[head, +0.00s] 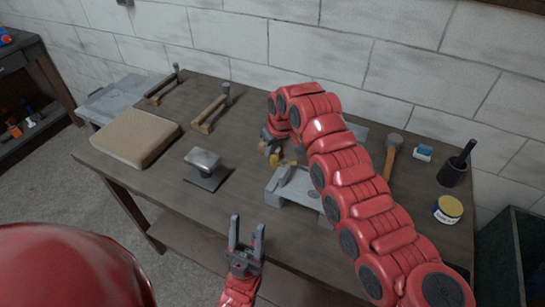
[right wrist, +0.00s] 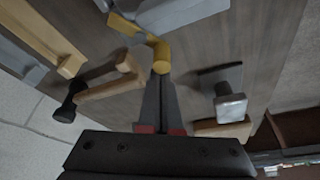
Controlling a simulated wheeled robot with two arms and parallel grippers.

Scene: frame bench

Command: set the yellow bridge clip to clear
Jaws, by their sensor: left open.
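The yellow bridge clip (right wrist: 160,58) shows in the right wrist view as a bent yellow piece beside a grey metal fixture (right wrist: 185,12). My right gripper (right wrist: 162,78) has its fingertips together at the clip's rounded end and looks shut on it. In the head view the grey fixture (head: 280,192) sits mid-bench, partly hidden by my right arm. Small yellow parts (head: 274,160) show at its left end, near my right gripper, which is mostly covered there. My left gripper (head: 247,234) is open and empty, in front of the fixture, fingers pointing up the picture.
A small metal block on a stand (head: 203,160) and a tan pad (head: 122,140) are to the left. Wooden-handled tools (head: 208,115) lie behind. The bench's front left is clear.

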